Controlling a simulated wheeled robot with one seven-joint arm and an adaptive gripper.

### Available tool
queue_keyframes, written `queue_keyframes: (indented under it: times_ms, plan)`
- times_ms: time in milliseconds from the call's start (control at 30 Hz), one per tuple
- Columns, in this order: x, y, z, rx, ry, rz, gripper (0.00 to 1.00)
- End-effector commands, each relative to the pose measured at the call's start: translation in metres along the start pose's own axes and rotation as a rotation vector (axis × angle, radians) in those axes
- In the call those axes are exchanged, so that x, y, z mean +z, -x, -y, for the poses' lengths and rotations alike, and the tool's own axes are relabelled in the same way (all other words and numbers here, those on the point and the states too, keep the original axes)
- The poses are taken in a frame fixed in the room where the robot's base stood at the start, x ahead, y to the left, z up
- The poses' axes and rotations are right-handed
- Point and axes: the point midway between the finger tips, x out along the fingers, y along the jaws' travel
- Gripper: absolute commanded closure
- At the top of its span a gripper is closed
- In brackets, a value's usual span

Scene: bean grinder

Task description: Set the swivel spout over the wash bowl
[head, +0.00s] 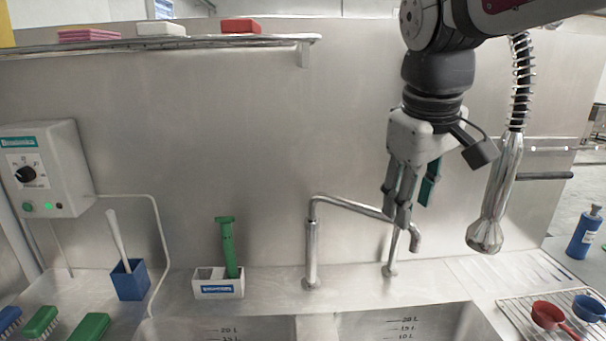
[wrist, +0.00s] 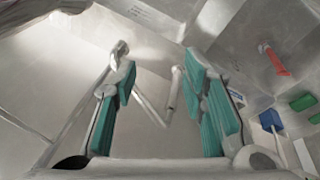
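The swivel spout (head: 311,245) is a chrome post on the sink's back ledge. Its arm reaches right and ends in a down-turned outlet (head: 416,241). Two sunk basins show at the bottom: a left basin (head: 190,329) and a right basin (head: 440,322), both with litre marks; I cannot tell which is the wash bowl. My gripper (head: 402,215) points down at the spout's outer arm, its fingers overlapping it in the head view. In the wrist view my gripper (wrist: 165,110) has its teal-padded fingers apart, with thin metal rods between or beyond them; contact is unclear.
A spring-hose spray head (head: 490,215) hangs close right of my gripper. A thin metal upright (head: 391,256) stands behind the outlet. A holder (head: 219,285) with a green tool (head: 227,245) is left of the spout. A rack (head: 540,312) with scoops lies at right.

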Motion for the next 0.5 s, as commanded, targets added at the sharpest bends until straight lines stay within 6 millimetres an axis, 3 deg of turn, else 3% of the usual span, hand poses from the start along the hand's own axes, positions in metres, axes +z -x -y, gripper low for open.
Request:
queue_keyframes:
  times_ms: [300,500]
  plan:
    - [0.096,-0.013,0.036,-0.018,-0.261,-0.112,0.61]
    - [0.138,-0.032,0.057,-0.047,-0.396,-0.168,0.61]
